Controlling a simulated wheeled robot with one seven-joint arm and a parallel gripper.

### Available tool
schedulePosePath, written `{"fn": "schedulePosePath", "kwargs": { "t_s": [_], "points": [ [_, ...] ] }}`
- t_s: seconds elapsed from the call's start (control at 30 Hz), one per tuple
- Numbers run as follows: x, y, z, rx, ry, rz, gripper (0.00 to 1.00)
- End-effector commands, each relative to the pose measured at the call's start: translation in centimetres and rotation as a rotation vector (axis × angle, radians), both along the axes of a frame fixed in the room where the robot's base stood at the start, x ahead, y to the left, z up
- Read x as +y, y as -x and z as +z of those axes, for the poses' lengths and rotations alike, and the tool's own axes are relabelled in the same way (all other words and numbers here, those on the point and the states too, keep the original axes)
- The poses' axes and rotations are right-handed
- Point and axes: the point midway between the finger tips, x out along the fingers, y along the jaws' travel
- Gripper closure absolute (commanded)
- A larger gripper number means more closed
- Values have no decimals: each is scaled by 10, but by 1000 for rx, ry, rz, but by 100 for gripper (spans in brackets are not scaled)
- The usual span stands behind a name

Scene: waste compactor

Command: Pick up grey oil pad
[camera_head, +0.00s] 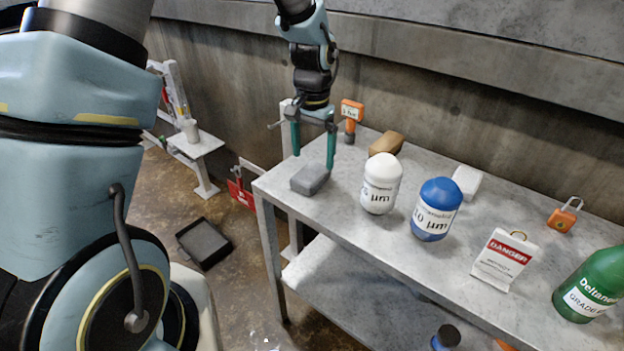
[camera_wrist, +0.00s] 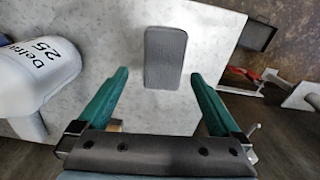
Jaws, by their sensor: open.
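The grey oil pad (camera_head: 310,179) lies flat near the left end of the grey table (camera_head: 345,215). It also shows in the wrist view (camera_wrist: 164,57) as a dark grey rounded block, beyond the fingertips and roughly between their lines. My gripper (camera_head: 314,161) has teal fingers pointing down, above and close to the pad in the head view. In the wrist view the gripper (camera_wrist: 159,76) is open, its two fingers wide apart with nothing between them. The fingers appear apart from the pad; the exact height gap is hard to tell.
A white bottle (camera_head: 381,183) and a blue bottle (camera_head: 436,209) stand right of the pad. A brown block (camera_head: 387,144) and an orange device (camera_head: 351,117) are behind. A danger tag (camera_head: 504,260), an orange padlock (camera_head: 564,215) and a green bottle (camera_head: 592,285) are farther right.

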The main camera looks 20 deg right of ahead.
Motion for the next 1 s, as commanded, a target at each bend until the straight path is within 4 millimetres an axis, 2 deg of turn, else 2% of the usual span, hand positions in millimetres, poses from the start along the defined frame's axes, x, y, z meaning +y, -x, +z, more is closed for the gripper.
{"fn": "schedulePosePath", "kwargs": {
  "t_s": [0.27,0.6,0.87,1.0],
  "points": [
    [1,-1,-21,3,-2,0,0],
    [2,-4,-62,0,0,2,0],
    [2,-4,-64,-1,0,2,0],
    [2,-4,-64,-1,0,2,15]
  ]
}}
